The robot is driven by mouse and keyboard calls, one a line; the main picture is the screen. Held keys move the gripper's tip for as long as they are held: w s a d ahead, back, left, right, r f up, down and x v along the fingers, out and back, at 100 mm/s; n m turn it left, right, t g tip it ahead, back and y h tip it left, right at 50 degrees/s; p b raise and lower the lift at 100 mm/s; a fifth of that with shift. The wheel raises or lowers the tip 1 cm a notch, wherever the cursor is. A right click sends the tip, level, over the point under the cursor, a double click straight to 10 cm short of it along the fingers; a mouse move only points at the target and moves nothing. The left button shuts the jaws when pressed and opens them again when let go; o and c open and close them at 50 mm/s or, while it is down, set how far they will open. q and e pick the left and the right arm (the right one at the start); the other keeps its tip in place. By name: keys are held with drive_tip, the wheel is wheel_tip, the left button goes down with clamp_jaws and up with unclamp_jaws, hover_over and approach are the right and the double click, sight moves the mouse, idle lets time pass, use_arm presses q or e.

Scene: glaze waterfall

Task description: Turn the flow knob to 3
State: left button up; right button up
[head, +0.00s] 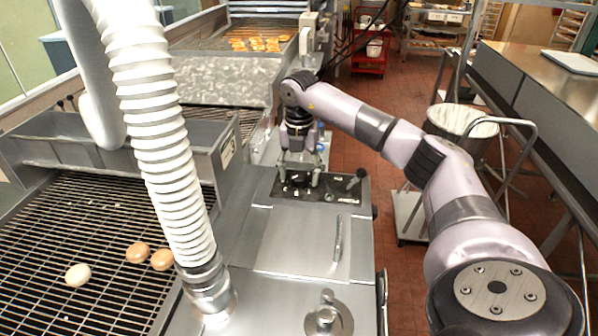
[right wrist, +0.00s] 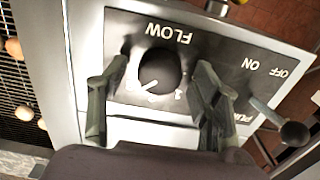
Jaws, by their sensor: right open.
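The flow knob (right wrist: 160,70) is a round dark knob on a black panel, under the upside-down word FLOW in the right wrist view. A pale pointer mark shows on its lower left edge, and the small printed numbers around it are mostly too unclear to read. My right gripper (right wrist: 160,78) is open, with one finger on each side of the knob; I cannot tell whether either finger touches it. In the head view, my right gripper (head: 300,176) points down over the control panel (head: 345,194), hiding the knob. My left gripper is not in view.
A lever with a round black end (right wrist: 294,133) stands near the ON and OFF labels, beside the gripper.

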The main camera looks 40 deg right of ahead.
sight(299, 175)
wheel_tip(299, 175, up, 12)
idle(0.7)
idle(0.5)
